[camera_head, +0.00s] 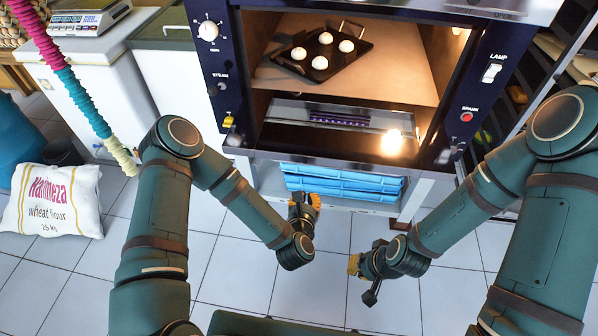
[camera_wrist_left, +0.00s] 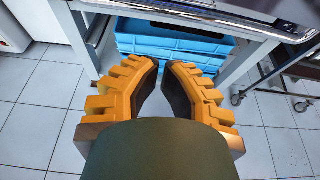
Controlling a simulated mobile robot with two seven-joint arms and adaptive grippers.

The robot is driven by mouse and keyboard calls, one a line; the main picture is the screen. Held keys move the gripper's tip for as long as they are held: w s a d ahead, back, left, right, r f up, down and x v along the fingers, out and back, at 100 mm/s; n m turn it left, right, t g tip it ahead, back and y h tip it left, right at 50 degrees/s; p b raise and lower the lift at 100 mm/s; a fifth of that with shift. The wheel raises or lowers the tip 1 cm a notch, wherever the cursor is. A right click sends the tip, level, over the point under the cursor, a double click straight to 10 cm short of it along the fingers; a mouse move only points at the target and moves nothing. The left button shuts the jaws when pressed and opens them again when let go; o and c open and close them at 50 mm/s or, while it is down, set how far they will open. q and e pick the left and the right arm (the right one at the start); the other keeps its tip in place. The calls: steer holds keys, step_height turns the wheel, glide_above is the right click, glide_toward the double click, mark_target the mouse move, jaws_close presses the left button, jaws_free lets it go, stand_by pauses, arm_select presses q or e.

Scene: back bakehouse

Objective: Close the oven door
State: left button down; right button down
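The oven (camera_head: 228,50) has its chamber open to view. Its door (camera_head: 345,140) is swung down, a dark glass panel lying out from the bottom of the opening and reflecting a bright lamp. The door's underside edge seems to show at the top of the left wrist view (camera_wrist_left: 240,14). My left gripper (camera_head: 308,201) is in front of and below the door, apart from it; its yellow fingers (camera_wrist_left: 162,66) come together with nothing between them. My right gripper (camera_head: 353,264) is lower and to the right, over the floor, touching nothing; its finger gap is not clear.
A dark tray (camera_head: 348,66) with several white dough balls is inside the oven. Blue crates (camera_head: 345,185) stand under the oven, between the stand's legs. A flour sack (camera_head: 50,202) lies at the left. A wheeled rack is at the right. Tiled floor before the oven is clear.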

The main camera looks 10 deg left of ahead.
arm_select(q)
steer(key=w+b, duration=0.1)
steer(key=w, duration=0.8)
steer(key=shift+w+r, duration=0.15)
steer(key=shift+r, duration=0.2)
